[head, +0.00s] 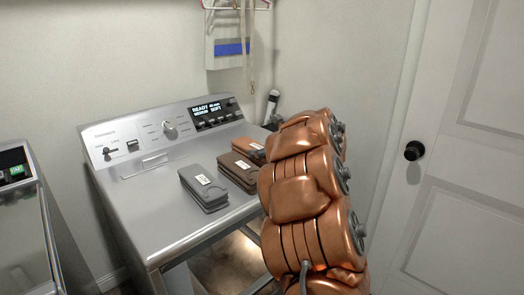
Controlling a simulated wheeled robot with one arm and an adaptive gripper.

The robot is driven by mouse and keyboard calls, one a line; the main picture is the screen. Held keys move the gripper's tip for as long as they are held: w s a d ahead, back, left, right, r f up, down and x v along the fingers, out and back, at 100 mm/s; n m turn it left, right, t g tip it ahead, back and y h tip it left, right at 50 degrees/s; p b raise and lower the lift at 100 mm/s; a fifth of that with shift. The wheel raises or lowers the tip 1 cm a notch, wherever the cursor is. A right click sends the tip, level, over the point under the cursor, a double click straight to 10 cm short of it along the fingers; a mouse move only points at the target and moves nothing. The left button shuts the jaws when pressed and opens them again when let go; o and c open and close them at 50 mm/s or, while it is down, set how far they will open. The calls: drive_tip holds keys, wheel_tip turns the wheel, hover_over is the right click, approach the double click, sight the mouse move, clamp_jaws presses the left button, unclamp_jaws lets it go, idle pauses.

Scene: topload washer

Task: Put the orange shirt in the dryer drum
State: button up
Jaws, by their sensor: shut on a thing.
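The orange shirt (246,148) is a small folded bundle with a white label, at the back right of the dryer's top. My copper arm hides its right part.
A brown folded shirt (238,170) and a grey one (203,189) lie in front of the orange shirt. Another machine (20,200) stands at the left. A white door (460,150) is at the right.

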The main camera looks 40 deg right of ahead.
drive_tip(key=shift+f, duration=0.15)
drive_tip(key=o, duration=1.4)
drive_tip(key=shift+r, duration=0.25)
drive_tip(key=shift+s+d, duration=0.1)
drive_tip(key=shift+s, duration=0.3)
drive_tip(key=b+v, duration=0.1)
drive_tip(key=v, duration=1)
drive_tip(key=shift+s+r, duration=0.1)
